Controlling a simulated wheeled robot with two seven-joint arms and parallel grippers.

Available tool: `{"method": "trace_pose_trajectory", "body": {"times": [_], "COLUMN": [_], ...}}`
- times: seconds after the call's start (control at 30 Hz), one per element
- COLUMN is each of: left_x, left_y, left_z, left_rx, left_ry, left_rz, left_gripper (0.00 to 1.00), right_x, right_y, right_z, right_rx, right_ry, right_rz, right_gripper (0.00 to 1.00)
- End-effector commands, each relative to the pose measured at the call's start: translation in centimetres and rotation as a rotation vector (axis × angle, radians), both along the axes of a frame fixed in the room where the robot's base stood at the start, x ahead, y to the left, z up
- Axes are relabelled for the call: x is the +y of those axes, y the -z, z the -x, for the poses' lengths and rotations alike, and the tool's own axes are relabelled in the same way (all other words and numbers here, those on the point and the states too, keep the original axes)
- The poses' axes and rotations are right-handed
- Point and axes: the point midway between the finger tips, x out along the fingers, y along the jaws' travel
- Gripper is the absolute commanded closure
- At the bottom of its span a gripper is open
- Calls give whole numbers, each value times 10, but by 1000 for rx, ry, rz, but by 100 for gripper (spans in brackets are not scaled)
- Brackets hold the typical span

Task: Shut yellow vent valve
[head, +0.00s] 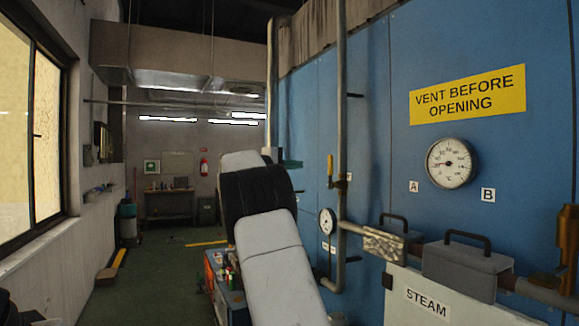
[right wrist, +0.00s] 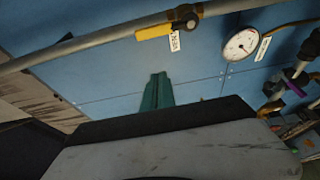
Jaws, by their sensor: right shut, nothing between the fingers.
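The yellow vent valve handle (head: 330,165) stands upright at the vertical grey pipe in the head view, its pivot at the lower end. In the right wrist view the yellow handle (right wrist: 154,32) lies roughly along the pipe, with a small white tag beside it. My right gripper (head: 291,163) shows as a green tip left of the handle, partly hidden by my arm. In the right wrist view its green fingers (right wrist: 157,92) are together and empty, apart from the handle. My left gripper is not in view.
The grey pipe (head: 342,100) runs down the blue panel (head: 385,60). A small gauge (head: 327,221) sits below the valve, and a larger gauge (head: 449,163) is farther right. Grey boxes with black handles (head: 466,262) and a brass fitting (head: 568,235) project at right. Open floor (head: 150,255) lies left.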

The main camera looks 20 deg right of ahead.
Motion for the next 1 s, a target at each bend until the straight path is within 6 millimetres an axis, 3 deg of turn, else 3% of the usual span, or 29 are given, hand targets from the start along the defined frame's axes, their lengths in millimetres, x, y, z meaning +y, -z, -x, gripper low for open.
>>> {"method": "trace_pose_trajectory", "body": {"times": [0.37, 0.7, 1.0], "left_x": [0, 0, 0], "left_y": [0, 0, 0], "left_z": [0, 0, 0], "left_rx": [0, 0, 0], "left_ry": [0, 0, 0], "left_rz": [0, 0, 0], "left_gripper": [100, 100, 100], "right_x": [-9, -63, -95], "right_y": [1, 1, 1], "right_z": [-3, -26, -41], "right_rx": [-1, -1, -2], "right_ry": [1, 3, 1], "right_rz": [-4, -4, -4], "right_gripper": [100, 100, 100]}}
